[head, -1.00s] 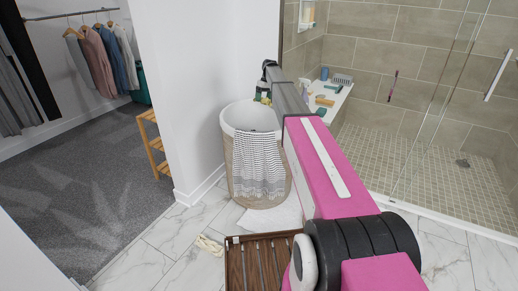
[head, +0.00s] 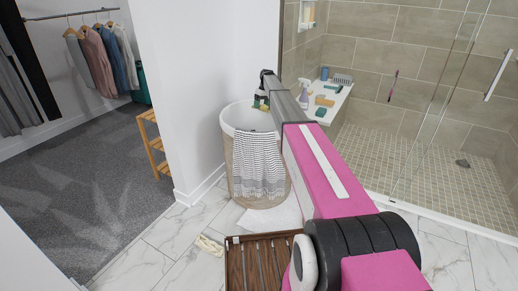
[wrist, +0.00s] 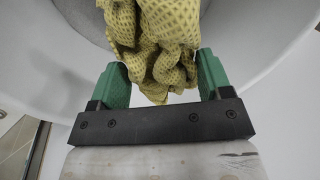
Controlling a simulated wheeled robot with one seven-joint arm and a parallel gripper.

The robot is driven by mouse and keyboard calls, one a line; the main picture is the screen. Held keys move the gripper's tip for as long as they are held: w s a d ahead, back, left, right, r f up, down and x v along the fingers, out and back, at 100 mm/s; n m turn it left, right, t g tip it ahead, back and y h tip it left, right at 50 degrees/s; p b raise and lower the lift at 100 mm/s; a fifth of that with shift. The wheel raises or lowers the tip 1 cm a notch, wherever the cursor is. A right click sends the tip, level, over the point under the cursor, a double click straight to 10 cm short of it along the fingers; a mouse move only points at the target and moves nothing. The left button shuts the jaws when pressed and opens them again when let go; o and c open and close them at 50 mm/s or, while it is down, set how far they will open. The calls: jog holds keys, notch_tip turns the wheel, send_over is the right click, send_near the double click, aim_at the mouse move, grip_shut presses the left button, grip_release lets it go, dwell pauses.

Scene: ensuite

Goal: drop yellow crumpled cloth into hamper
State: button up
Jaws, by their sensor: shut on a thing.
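The yellow crumpled cloth (wrist: 158,45) is patterned and bunched between the two green fingers of my gripper (wrist: 155,78) in the wrist view. My gripper is shut on it. In the head view my gripper (head: 262,100) is at the far end of my arm, over the back right part of the hamper's opening, and a little of the yellow cloth shows there. The hamper (head: 240,165) is a round woven basket with a white rim and a grey-white striped towel hanging over its front. The wrist view shows the hamper's pale rim (wrist: 245,75) and grey inside below the cloth.
A wooden slatted mat (head: 262,265) lies in front. A white ledge (head: 338,100) with bottles and sponges stands right of the hamper. A white wall (head: 185,90) is close on its left. A pale crumpled item (head: 209,245) lies on the marble floor.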

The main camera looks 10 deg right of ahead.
jog(key=shift+f, duration=0.4)
jog(key=o, duration=0.9)
jog(key=v, duration=1)
jog(key=shift+w+d+r, duration=0.1)
jog(key=shift+r, duration=0.3)
